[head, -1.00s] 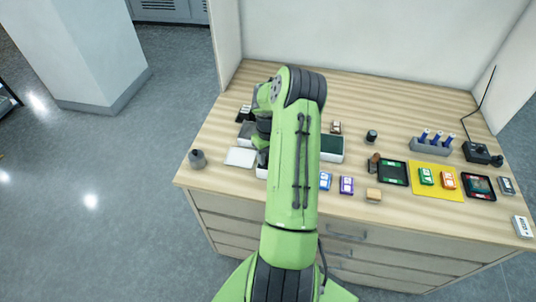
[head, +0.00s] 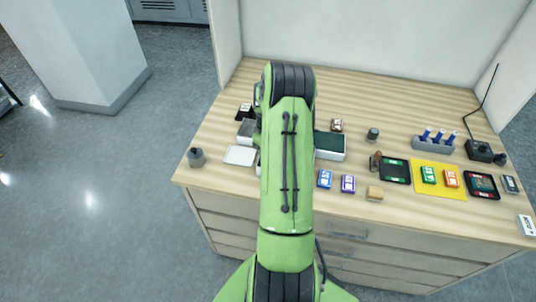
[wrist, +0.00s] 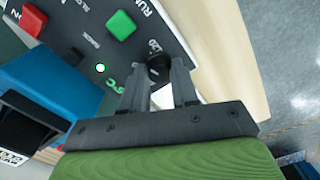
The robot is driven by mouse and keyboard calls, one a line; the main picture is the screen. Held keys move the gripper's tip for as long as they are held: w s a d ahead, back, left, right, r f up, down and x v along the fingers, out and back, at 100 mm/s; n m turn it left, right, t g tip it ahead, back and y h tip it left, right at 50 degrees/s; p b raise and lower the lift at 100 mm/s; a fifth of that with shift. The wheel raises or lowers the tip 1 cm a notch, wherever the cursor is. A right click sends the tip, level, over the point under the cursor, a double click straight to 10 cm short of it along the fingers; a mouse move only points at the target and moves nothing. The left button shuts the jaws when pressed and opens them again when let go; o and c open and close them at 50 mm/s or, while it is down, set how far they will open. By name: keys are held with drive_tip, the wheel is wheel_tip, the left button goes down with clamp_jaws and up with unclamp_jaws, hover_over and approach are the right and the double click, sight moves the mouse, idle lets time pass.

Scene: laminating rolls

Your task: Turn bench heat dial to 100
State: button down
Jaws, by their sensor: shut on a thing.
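In the wrist view, the black heat dial (wrist: 158,65) sits near the edge of a dark control panel (wrist: 75,20), with white markings around it that are partly hidden. My gripper (wrist: 160,76) is shut on the dial, one finger on each side. The dial's pointer is too small and covered to read. On the same panel are a green button (wrist: 121,25), a red button (wrist: 33,19) and a lit green lamp (wrist: 100,68). In the head view, my arm hides the gripper and the dial.
A blue block-like part (wrist: 60,75) is close to the left of my fingers in the wrist view. The wooden bench (head: 400,110) holds a yellow mat (head: 440,190), a grey holder with blue-topped items (head: 432,146) and small boxes (head: 348,183). A dark weight (head: 196,157) stands at the left edge.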

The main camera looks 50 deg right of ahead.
drive_tip(key=n+b, duration=0.2)
drive_tip(key=n, duration=0.2)
drive_tip(key=shift+f+n, duration=0.1)
drive_tip(key=shift+n, duration=0.2)
drive_tip(key=shift+n+b, duration=0.55)
drive_tip(key=shift+n, duration=1.15)
drive_tip(key=c, duration=0.9)
unclamp_jaws()
drive_tip(key=shift+o, duration=0.2)
wheel_tip(320, 180, up, 16)
drive_tip(key=shift+p, duration=0.45)
